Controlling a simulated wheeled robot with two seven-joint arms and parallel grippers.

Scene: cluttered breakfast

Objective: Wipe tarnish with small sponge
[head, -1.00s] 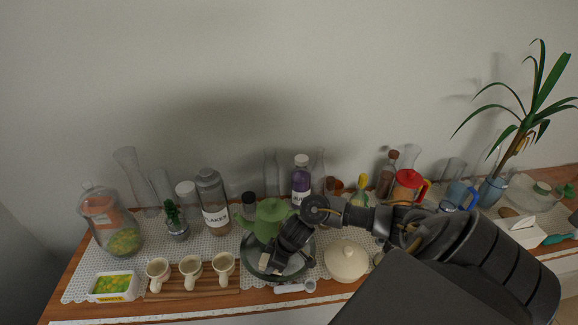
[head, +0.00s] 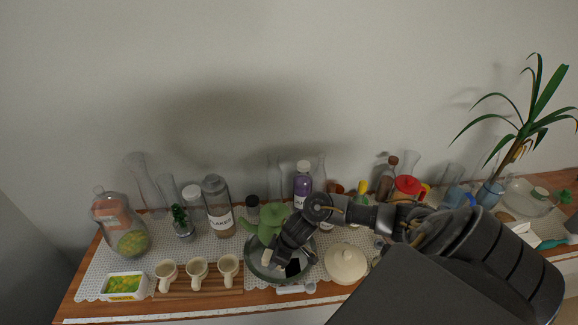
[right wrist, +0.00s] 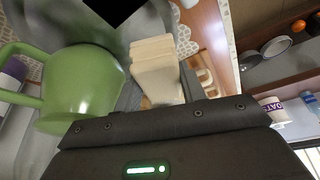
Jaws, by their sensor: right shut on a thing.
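A round grey metal tray (head: 254,268) stands on the lace cloth, with a green pot (head: 267,228) at its back. A black square patch (head: 292,268) shows on the tray beside my gripper; its edge also shows in the right wrist view (right wrist: 113,8). My right gripper (head: 270,257) is low over the tray, shut on the small beige sponge (right wrist: 156,66). In the right wrist view the sponge sticks out from the jaws, beside the green pot. I cannot tell whether the sponge touches the tray. My left gripper is not in view.
Cream cups (head: 197,268) stand on a wooden rack left of the tray. A lidded cream pot (head: 346,262) is close on the right. A white-handled utensil (head: 296,288) lies in front. Bottles, including a purple one (head: 303,180), crowd the back.

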